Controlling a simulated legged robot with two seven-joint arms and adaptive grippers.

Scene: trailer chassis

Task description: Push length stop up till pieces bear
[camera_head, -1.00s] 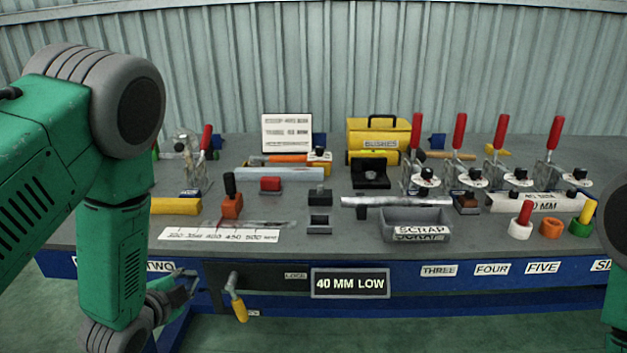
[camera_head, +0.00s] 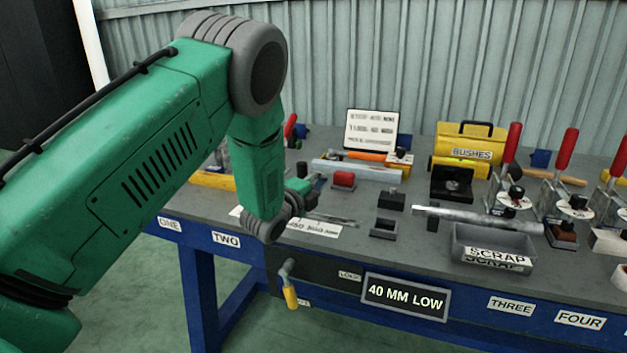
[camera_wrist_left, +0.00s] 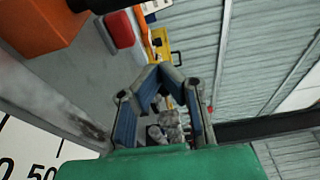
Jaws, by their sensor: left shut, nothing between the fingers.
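The orange block (camera_wrist_left: 38,22), which looks like the length stop, is at the upper left of the left wrist view. In the head view it is hidden behind my left arm. My left gripper (camera_wrist_left: 160,72) is shut and empty, apart from the orange block in that view. In the head view the gripper (camera_head: 308,184) is low over the bench, partly hidden by my wrist, near the printed length scale (camera_head: 314,229). A red block (camera_head: 344,180) stands just right of it and also shows in the wrist view (camera_wrist_left: 119,30). A long metal bar (camera_head: 475,217) lies farther right.
A grey scrap bin (camera_head: 492,246) and a dark cradle block (camera_head: 384,229) stand to the right. Red-handled clamps (camera_head: 512,142) line the right side. A yellow bushes box (camera_head: 470,148) and a sign board (camera_head: 371,129) stand behind. A yellow-handled crank (camera_head: 290,290) hangs at the bench front.

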